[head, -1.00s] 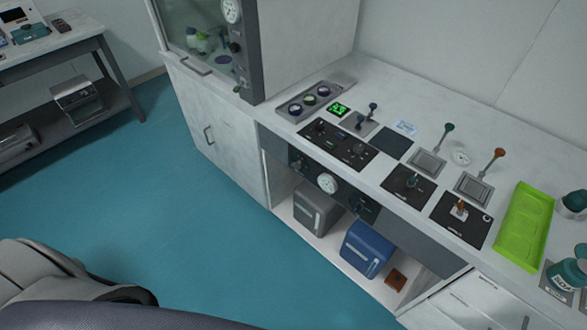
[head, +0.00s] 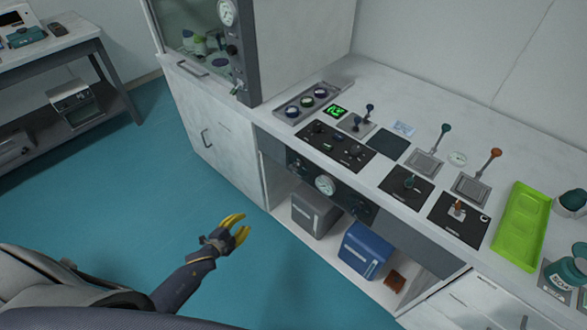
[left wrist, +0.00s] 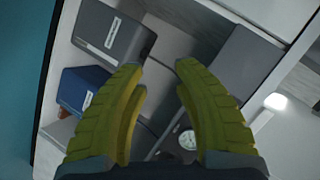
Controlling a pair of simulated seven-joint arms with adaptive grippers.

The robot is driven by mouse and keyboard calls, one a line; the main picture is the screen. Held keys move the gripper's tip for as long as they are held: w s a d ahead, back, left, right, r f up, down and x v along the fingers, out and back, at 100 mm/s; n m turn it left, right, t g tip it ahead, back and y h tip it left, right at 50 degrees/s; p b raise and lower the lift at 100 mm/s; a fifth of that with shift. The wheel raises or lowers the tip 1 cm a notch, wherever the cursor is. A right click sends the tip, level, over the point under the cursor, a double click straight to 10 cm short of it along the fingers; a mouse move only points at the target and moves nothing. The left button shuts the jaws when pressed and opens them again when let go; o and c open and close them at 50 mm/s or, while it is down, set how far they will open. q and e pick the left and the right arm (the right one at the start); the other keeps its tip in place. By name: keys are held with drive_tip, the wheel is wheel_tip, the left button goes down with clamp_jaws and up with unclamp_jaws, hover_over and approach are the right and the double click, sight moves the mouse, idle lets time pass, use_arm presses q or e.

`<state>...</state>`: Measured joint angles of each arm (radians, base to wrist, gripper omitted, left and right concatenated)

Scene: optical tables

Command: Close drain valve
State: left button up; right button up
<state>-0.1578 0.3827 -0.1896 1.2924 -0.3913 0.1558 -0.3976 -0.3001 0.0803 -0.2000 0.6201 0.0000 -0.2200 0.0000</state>
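My left gripper (head: 245,222) has yellow fingers spread apart and empty. It hangs over the floor, in front of and apart from the bench. In the left wrist view my fingers (left wrist: 161,72) are open with nothing between them. A dark front panel (head: 344,196) under the counter edge carries a round gauge (head: 325,184) and dark knobs, one of them a right knob (head: 361,208). Labels are too small to tell which is the drain valve. My right gripper is out of view.
Grey (head: 315,210) and blue (head: 365,250) boxes stand on the shelf below the panel. Upright levers with teal (head: 445,128) and orange (head: 495,153) knobs rise from the counter. A green tray (head: 521,226) lies at right. The teal floor (head: 180,190) before the bench is clear.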

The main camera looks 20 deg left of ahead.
use_arm(q)
drive_tip(key=w+d+r+m+t+h, duration=0.1)
drive_tip(key=w+d+r+m+h, duration=0.15)
drive_tip(key=r, duration=0.35)
drive_tip(key=w+d+r+m+t+h, duration=0.1)
drive_tip(key=d+r+m, duration=0.15)
drive_tip(key=r, duration=0.35)
drive_tip(key=m+h, duration=0.2)
drive_tip(key=m, duration=0.2)
approach(292, 170)
drive_tip(key=shift+t, duration=0.4)
drive_tip(key=x, duration=0.7)
drive_tip(key=f+x, duration=0.1)
drive_tip(key=x, duration=0.3)
drive_tip(key=shift+w, duration=0.1)
clamp_jaws()
